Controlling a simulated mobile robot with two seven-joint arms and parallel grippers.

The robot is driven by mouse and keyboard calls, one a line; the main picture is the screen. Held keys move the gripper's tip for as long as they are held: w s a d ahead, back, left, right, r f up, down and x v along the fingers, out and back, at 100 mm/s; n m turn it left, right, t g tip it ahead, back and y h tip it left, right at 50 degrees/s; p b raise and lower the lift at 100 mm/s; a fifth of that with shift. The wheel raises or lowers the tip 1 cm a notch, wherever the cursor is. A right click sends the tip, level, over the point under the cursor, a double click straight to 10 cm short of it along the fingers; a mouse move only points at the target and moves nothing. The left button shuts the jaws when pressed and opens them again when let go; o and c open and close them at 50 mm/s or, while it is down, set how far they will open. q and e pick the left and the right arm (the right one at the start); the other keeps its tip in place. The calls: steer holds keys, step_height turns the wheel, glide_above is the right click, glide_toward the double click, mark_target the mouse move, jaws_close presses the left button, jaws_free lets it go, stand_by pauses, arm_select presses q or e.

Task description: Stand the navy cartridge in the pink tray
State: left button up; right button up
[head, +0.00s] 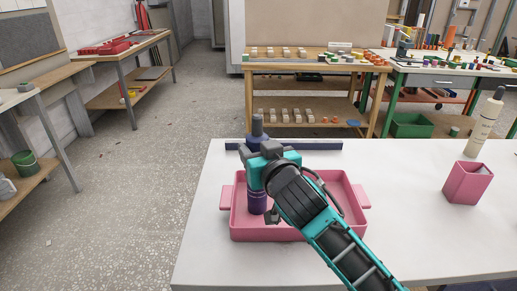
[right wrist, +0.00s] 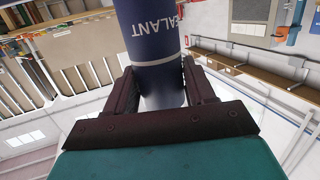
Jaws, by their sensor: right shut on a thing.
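The navy cartridge (head: 257,203) is upright, with its dark nozzle end up, over the left part of the pink tray (head: 265,234). Its lower end appears inside the tray walls; I cannot tell whether it touches the tray floor. My right gripper (head: 256,172) is shut around the cartridge's middle and hides part of it. In the right wrist view the cartridge (right wrist: 152,38), with white lettering, sits between the two dark fingers (right wrist: 160,85). My right arm covers the middle and right of the tray. My left gripper is not in view.
A dark blue bar (head: 315,145) lies behind the tray on the white table (head: 410,215). A pink square cup (head: 467,184) and a cream bottle (head: 484,125) stand at the right. The table between tray and cup is clear. Benches with small parts stand farther back.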

steer(key=shift+r, duration=0.1)
steer(key=o, duration=1.4)
steer(key=f+p+v, duration=0.1)
steer(key=p+v, duration=0.2)
steer(key=v, duration=0.7)
steer(key=shift+s+d+f, duration=0.2)
steer(key=shift+s+f, duration=0.1)
steer(key=shift+s, duration=0.15)
stand_by(0.4)
